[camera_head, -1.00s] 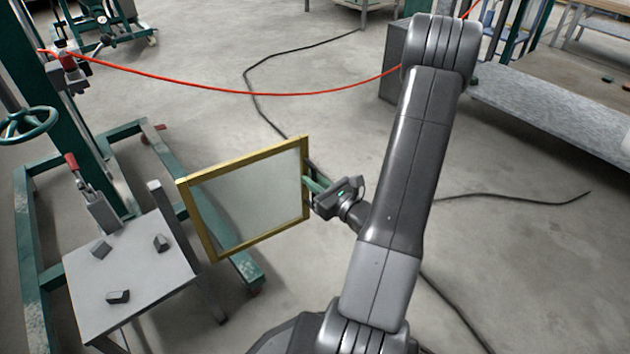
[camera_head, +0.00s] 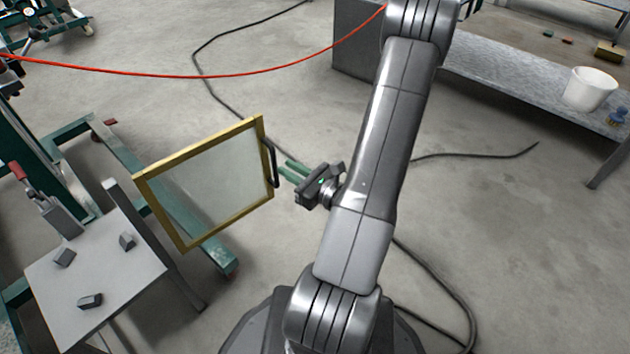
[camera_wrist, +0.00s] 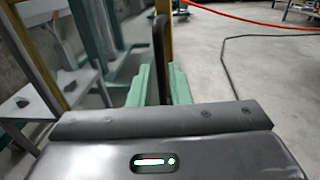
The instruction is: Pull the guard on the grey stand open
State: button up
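The guard is a clear panel in a yellow frame (camera_head: 203,238), standing out at an angle beside the grey stand (camera_head: 128,280). A dark upright handle (camera_head: 270,163) is on its right edge. My gripper (camera_head: 284,168) is just to the right of the handle, its two green fingers parted and pointing at it. In the wrist view the handle (camera_wrist: 158,45) lines up with the gap between the open fingers (camera_wrist: 160,72). I cannot tell whether the fingertips reach past the handle; nothing is gripped.
Several small dark blocks lie on the stand top. A toggle clamp with a red grip (camera_head: 55,210) and green framework (camera_head: 90,135) are at left. A red cable (camera_head: 210,76) hangs across the back. A bench with a white bucket (camera_head: 590,89) is at right. Black cables lie on the floor.

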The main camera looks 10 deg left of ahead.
aim_at(275, 161)
jog(key=p+v, duration=0.1)
jog(key=v, duration=0.7)
jog(key=shift+a, duration=0.2)
dwell(0.3)
jog(key=shift+b+x, duration=1.15)
jog(key=shift+x, duration=5.65)
